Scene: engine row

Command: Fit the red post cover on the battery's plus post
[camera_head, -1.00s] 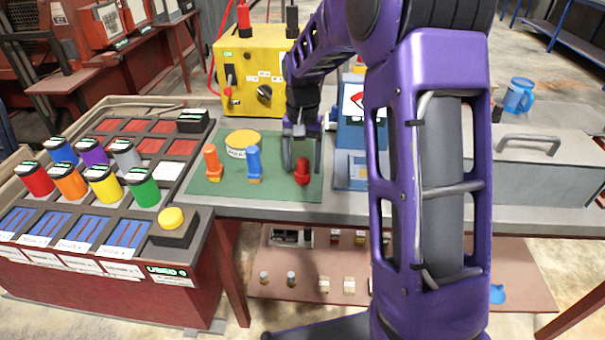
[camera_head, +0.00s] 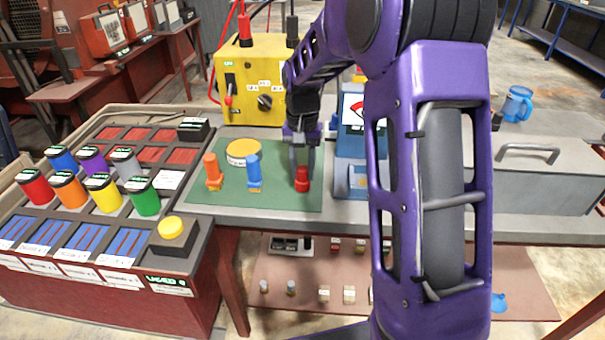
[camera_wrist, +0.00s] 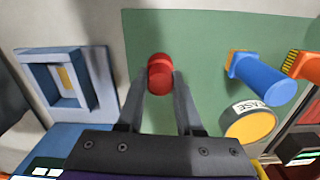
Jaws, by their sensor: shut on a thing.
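The red post cover (camera_head: 302,180) stands at the right front of the green mat (camera_head: 235,200), and I see no clear gap under it. My gripper (camera_head: 301,168) reaches down to it and is shut on it. In the wrist view the red cover (camera_wrist: 160,75) sits between the two fingertips (camera_wrist: 161,78), one finger on each side. I cannot make out the battery or its plus post in either view.
A blue piece (camera_head: 254,173), an orange piece (camera_head: 213,172) and a yellow round tin (camera_head: 243,151) stand left on the mat. A yellow box (camera_head: 262,80) is behind. A blue device (camera_head: 350,150) is close on the right.

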